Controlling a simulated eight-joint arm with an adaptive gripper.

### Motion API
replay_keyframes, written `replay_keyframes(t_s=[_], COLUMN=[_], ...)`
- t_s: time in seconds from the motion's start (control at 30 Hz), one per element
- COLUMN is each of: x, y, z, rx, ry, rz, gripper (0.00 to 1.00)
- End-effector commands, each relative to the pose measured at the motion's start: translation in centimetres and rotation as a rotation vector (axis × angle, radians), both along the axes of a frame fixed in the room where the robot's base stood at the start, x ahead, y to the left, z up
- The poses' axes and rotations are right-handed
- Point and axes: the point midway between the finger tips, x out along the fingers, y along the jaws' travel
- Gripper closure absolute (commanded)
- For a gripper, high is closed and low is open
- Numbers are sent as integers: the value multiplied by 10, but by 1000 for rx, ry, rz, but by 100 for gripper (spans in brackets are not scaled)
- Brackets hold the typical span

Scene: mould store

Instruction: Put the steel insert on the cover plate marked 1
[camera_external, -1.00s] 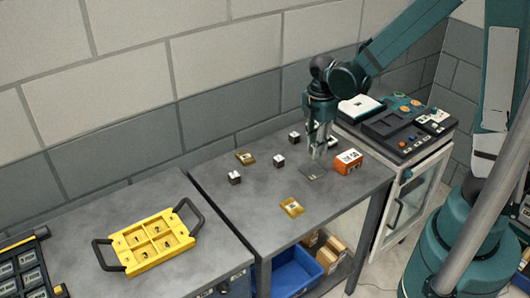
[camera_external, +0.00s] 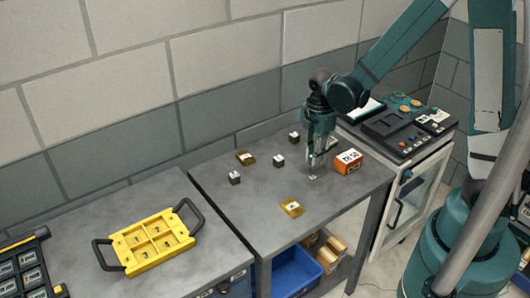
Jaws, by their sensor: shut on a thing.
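My gripper (camera_external: 313,172) points down close to the grey bench top, left of the orange box. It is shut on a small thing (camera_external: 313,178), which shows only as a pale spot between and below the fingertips. Its shape and any mark on it are too small to tell. Several dark blocks with white tops stand on the same bench, at the left (camera_external: 234,178), in the middle (camera_external: 279,161) and at the back (camera_external: 294,137). I cannot tell for sure which thing is the steel insert, and I cannot read a cover plate marked 1.
An orange box (camera_external: 348,162) stands just right of my gripper. Brass-coloured pieces lie at the front (camera_external: 292,208) and back left (camera_external: 245,158). A yellow tray (camera_external: 128,268) with numbered compartments and black handles sits on the left bench. The bench's front left is clear.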

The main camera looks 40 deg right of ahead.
Motion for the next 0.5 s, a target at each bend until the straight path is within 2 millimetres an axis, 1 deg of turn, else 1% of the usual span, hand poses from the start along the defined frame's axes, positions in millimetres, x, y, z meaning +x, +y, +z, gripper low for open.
replay_keyframes(t_s=[0.1, 0.23, 0.37, 0.5], x=[0, 1, 0, 0], y=[0, 0, 0, 0], z=[-12, -23, -28, -28], rx=[0, 0, 0, 0], ry=[0, 0, 0, 0], rz=[0, 0, 0, 0], gripper=[98, 98, 98, 98])
